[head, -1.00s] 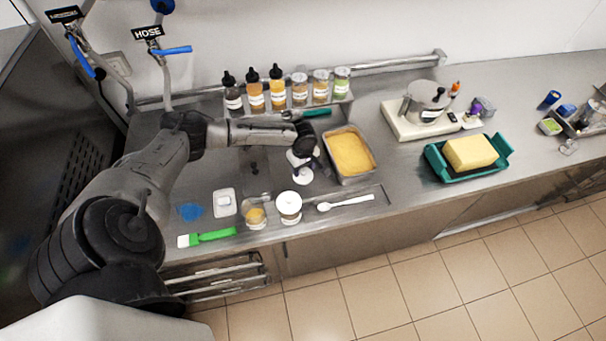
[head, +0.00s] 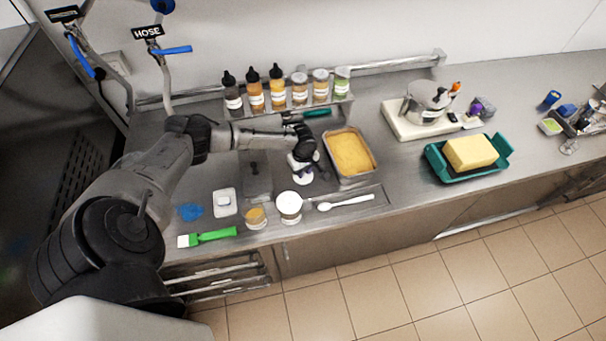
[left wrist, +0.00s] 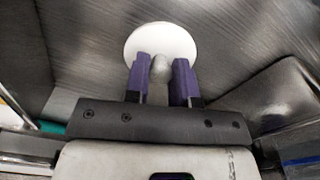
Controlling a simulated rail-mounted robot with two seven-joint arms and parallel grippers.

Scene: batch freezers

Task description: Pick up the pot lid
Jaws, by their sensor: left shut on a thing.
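The pot lid is a small round white disc with a grey knob. It is in the left wrist view (left wrist: 180,38), and its white edge shows in the head view (head: 302,177) just left of the yellow-filled pan. My left gripper (head: 302,165) points down over it, and its purple fingers (left wrist: 160,70) are shut on the knob from both sides. The lid is at or very near the steel counter; I cannot tell whether it is clear of it. My right gripper is not in view.
The metal pan of yellow food (head: 351,153) stands close right of the gripper. Bottles and jars (head: 277,88) line the back. A white tub (head: 289,206) and spoon (head: 346,202) lie in front. A metal pot (head: 427,101) stands on a white scale (head: 400,125) farther right.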

